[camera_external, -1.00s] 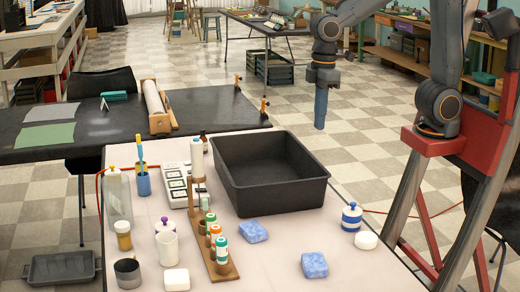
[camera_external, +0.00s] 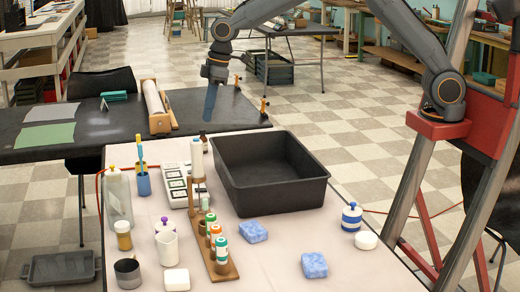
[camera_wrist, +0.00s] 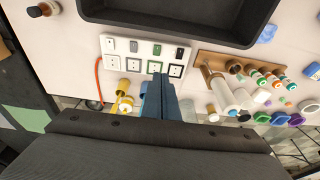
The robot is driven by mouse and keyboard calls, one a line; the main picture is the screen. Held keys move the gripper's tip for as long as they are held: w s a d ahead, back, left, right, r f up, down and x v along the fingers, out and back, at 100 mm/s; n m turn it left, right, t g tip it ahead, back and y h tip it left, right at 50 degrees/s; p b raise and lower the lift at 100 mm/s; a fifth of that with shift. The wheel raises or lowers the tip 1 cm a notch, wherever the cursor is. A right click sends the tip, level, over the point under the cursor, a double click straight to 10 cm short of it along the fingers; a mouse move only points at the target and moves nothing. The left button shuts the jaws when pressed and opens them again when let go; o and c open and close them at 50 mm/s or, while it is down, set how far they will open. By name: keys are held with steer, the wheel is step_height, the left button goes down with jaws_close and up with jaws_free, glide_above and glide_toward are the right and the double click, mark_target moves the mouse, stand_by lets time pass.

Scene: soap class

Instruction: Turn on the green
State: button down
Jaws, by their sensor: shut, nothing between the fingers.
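A white switch panel (camera_external: 172,184) with a row of outlets stands on the table left of the black tub. In the wrist view the panel (camera_wrist: 145,56) shows a row of small rocker switches above the outlets. My gripper (camera_external: 210,118) is shut and empty, pointing down, high above the back of the table. In the wrist view its blue fingers (camera_wrist: 164,84) reach toward the panel's lower edge and stay apart from the switches.
A black tub (camera_external: 235,188) stands right of the panel. A wooden rack (camera_external: 222,268) with several capped tubes stands in front of it. A cup with brushes (camera_external: 143,185) is left of it. Blue soap bars (camera_external: 253,232) lie on the table.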

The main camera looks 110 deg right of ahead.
steer(key=x, duration=0.3)
steer(key=d+x, duration=0.1)
steer(key=x, duration=0.1)
steer(key=shift+s+f, duration=0.2)
steer(key=shift+f, duration=0.05)
steer(key=p+x, duration=0.1)
steer(key=x, duration=0.3)
steer(key=p+x, duration=0.1)
steer(key=x, duration=0.3)
steer(key=s+p+x, duration=0.1)
steer(key=p+x, duration=0.1)
steer(key=x, duration=0.2)
steer(key=shift+w+f, duration=0.1)
steer(key=shift+f, duration=0.9)
